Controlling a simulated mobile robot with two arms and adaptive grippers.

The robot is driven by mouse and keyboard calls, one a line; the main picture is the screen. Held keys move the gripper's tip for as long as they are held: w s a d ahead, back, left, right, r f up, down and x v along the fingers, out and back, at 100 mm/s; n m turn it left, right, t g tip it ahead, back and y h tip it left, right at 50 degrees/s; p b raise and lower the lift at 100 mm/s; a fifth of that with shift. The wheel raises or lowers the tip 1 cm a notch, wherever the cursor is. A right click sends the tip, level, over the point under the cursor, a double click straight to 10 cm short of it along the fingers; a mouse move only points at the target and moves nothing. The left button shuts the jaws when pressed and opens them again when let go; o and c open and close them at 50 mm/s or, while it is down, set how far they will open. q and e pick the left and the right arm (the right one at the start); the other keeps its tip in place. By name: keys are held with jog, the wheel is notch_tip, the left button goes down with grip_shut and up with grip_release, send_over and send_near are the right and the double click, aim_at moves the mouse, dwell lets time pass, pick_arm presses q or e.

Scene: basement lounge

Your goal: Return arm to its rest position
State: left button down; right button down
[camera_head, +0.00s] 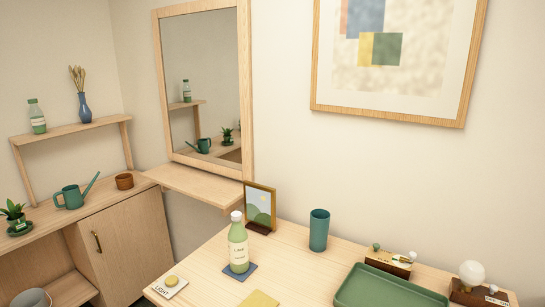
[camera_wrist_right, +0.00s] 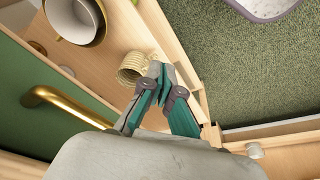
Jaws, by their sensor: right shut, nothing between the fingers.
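My right gripper (camera_wrist_right: 158,72) shows in the right wrist view, its two teal and grey fingers closed together at the tips with nothing between them. The fingertips appear close to a ribbed, cream-coloured cup-like object (camera_wrist_right: 131,68) on a wooden surface; I cannot tell whether they touch it. Neither arm shows in the head view, and my left gripper is in no view.
In the wrist view, a brass handle (camera_wrist_right: 62,106), a grey bowl (camera_wrist_right: 90,38) and wooden edges lie around the gripper; green carpet (camera_wrist_right: 235,65) is below. In the head view, a table holds a bottle (camera_head: 238,246), teal cup (camera_head: 319,230) and green tray (camera_head: 385,290).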

jog(key=s+d+f+g+b, duration=0.1)
jog(key=s+f+b, duration=0.35)
jog(key=f, duration=1.05)
jog(key=s+d+f+g+b, duration=0.1)
jog(key=s+f, duration=0.6)
jog(key=f, duration=0.8)
jog(key=s+d+f+b, duration=0.1)
jog(key=s+f, duration=0.5)
jog(key=s, duration=0.2)
jog(key=shift+d+f, duration=0.15)
jog(key=shift+f, duration=0.05)
